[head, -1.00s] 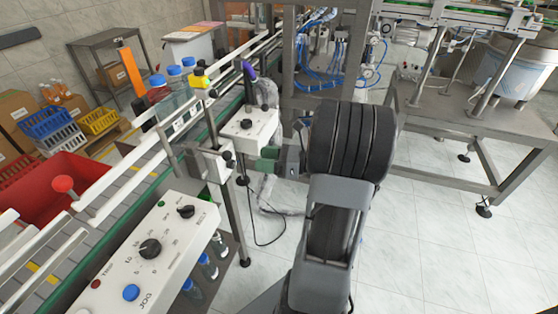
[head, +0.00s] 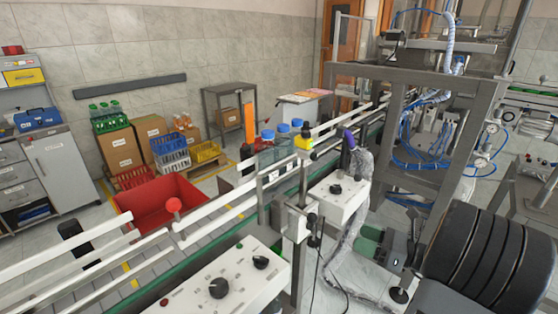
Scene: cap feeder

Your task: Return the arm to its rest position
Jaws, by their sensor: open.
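My arm (head: 490,260) shows at the lower right edge of the head view, as a thick black ribbed section with a grey link below it. The rest of it runs out of the picture. My gripper is not visible. No held object can be seen.
A conveyor with white guide rails (head: 75,250) runs from lower left to the back, carrying several blue-capped bottles (head: 283,133). A white control panel (head: 225,285) and smaller control box (head: 338,198) stand beside it, left of my arm. A steel frame (head: 425,80) stands behind my arm. A red bin (head: 160,208) lies beyond.

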